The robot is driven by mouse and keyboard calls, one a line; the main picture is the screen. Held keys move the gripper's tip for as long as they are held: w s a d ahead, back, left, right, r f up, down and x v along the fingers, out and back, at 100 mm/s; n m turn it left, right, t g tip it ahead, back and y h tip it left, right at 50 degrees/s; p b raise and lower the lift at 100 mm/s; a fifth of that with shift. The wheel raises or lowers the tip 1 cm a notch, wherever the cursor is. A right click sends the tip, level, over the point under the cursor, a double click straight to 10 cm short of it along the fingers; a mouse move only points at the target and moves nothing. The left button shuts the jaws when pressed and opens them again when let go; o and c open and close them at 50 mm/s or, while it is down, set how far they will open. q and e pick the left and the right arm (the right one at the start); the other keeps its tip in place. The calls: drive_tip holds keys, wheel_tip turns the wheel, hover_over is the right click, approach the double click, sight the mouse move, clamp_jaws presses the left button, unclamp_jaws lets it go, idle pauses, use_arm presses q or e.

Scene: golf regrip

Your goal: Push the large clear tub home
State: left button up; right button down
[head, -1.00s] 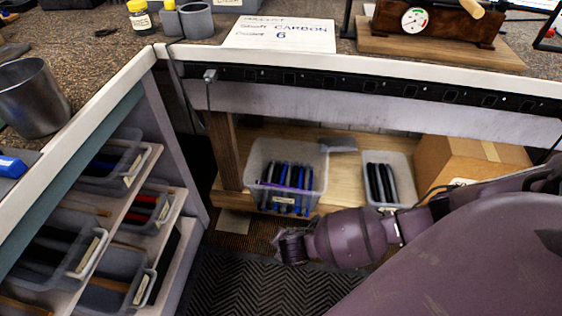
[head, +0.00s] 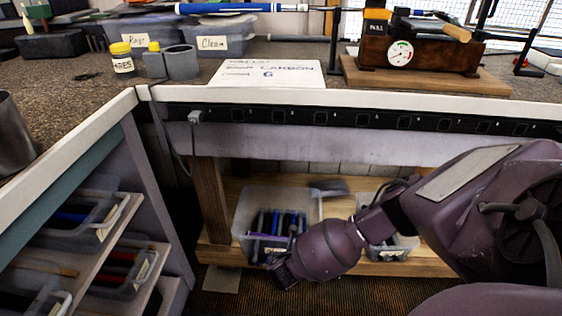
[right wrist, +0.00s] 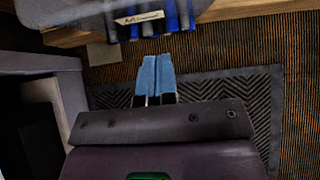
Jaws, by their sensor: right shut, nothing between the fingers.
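The large clear tub (head: 308,206) sits on the low wooden shelf under the bench. It holds several blue, black and purple grips standing up in it, and a white label is on its front. My right forearm and wrist cover its lower right part in the head view. My right gripper (head: 275,270) is at the tub's front, low down. In the right wrist view the gripper's blue fingers (right wrist: 155,70) are shut together and empty, pointing at the tub (right wrist: 62,10). A small gap seems to show between fingertips and tub; contact is unclear. My left gripper is not in view.
The wooden shelf (head: 222,256) has a wooden post (head: 210,200) left of the tub. A smaller clear tub (head: 408,243) stands to the right, partly behind my arm. Drawer bins (head: 85,225) are at left. A power strip (head: 345,118) runs along the bench front above.

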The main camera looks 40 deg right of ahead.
use_arm(q)
drive_tip(key=b, duration=0.1)
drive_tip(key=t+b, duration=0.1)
drive_tip(key=b, duration=0.1)
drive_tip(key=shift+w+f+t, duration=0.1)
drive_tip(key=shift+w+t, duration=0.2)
use_arm(e)
drive_tip(key=w+d+f, duration=0.3)
drive_tip(key=w+d, duration=0.1)
drive_tip(key=d, duration=0.1)
drive_tip(key=shift+w+d, duration=0.15)
drive_tip(key=shift+w, duration=0.1)
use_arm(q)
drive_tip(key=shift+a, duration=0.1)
use_arm(e)
drive_tip(key=shift+r, duration=0.1)
